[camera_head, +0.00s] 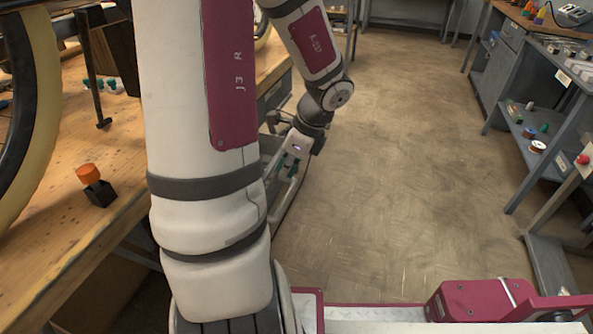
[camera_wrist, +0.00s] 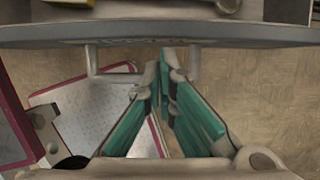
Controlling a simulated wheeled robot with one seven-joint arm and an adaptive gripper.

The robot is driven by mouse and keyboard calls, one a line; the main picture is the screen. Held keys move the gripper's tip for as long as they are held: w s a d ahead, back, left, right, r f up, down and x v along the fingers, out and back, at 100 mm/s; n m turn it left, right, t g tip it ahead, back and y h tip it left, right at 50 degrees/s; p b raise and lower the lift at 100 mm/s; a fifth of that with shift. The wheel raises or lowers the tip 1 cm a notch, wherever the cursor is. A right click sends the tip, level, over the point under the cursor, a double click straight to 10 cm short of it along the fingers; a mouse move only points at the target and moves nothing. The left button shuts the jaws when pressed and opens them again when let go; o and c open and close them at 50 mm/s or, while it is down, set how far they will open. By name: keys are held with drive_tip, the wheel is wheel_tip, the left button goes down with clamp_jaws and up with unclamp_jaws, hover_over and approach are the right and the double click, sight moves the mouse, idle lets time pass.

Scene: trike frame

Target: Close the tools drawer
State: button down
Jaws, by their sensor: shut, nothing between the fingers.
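The tools drawer (camera_wrist: 250,33) shows at the top of the wrist view, its grey front edge running across the picture. It stands open enough that metal tools inside (camera_wrist: 229,4) show. Its pale bar handle (camera_wrist: 115,77) sticks out from the front. My gripper (camera_wrist: 166,68) has its teal-padded fingers shut and empty, with the tips over the middle of the handle, close to the drawer front. I cannot tell whether they touch it. In the head view my gripper (camera_head: 291,170) is low beside the workbench, and my arm hides most of the drawer.
The wooden workbench (camera_head: 60,255) is at left, with a black-and-orange object (camera_head: 94,185) and a wheel (camera_head: 30,110) on or above it. Open floor (camera_head: 400,160) lies right of my arm. A grey shelf unit (camera_head: 540,130) stands at far right.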

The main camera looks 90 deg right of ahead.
drive_tip(key=shift+w+d, duration=0.1)
drive_tip(key=shift+w, duration=0.1)
drive_tip(key=w+d+p, duration=0.2)
drive_tip(key=w+d, duration=0.2)
drive_tip(key=w, duration=1)
drive_tip(key=shift+d+p, duration=0.2)
drive_tip(key=shift+p, duration=0.15)
